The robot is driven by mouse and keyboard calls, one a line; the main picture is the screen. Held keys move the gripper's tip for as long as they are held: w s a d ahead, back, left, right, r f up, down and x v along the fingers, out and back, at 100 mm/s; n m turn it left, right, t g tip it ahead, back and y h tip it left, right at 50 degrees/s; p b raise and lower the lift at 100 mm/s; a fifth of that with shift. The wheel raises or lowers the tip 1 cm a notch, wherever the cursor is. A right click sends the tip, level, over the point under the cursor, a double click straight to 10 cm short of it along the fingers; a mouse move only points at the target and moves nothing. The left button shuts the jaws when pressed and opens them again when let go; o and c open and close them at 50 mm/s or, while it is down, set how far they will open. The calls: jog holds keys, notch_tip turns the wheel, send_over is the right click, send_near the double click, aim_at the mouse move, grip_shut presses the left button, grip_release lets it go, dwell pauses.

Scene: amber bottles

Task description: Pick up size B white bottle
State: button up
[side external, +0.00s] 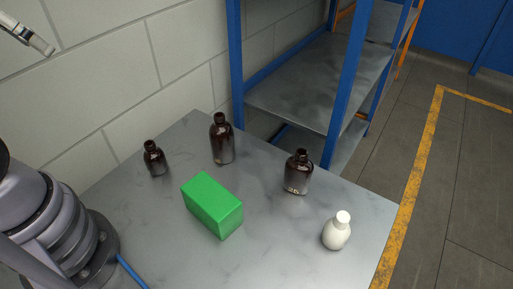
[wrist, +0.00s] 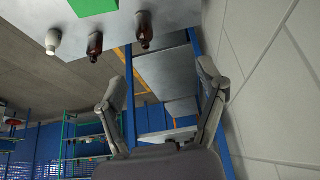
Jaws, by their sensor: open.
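A white bottle (side external: 337,231) stands upright near the right front edge of the grey table. It also shows in the wrist view (wrist: 53,42) at the upper left. I cannot read any size mark on it. My gripper (wrist: 165,88) is open and empty in the wrist view, its two fingers spread wide. It is well away from the white bottle and touches nothing.
Brown bottles stand at the table's left (side external: 155,159), back (side external: 222,140) and right (side external: 298,173). A green box (side external: 212,205) lies mid-table. A blue-framed shelf (side external: 345,90) stands behind the table (side external: 270,245), and a block wall (side external: 110,70) runs along the left. Table around the white bottle is clear.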

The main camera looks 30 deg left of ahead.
jog(key=w+d+f+n+g+h, duration=0.3)
jog(key=w+d+g+h, duration=0.15)
jog(key=d, duration=0.55)
jog(key=w+d+f+n+g+h, duration=0.35)
jog(key=w+d+h, duration=0.2)
jog(key=d, duration=0.45)
jog(key=w+d+f+n+g+h, duration=0.25)
jog(key=w+d+f+h, duration=0.2)
jog(key=d, duration=0.65)
jog(key=w+d+f+n+t+h, duration=0.3)
jog(key=w+d+f+n, duration=0.25)
jog(key=f, duration=0.55)
jog(key=n+t, duration=0.4)
jog(key=n, duration=0.1)
send_near(348, 234)
jog(key=shift+w+d+f+h, duration=0.15)
jog(key=shift+w+d+f, duration=0.1)
jog(key=shift+d+f, duration=0.25)
jog(key=shift+w+d+f+h, duration=0.1)
jog(key=shift+w+d+f, duration=0.2)
jog(key=shift+d, duration=0.75)
jog(key=d, duration=0.7)
jog(key=shift+w, duration=0.4)
jog(key=shift+a, duration=0.1)
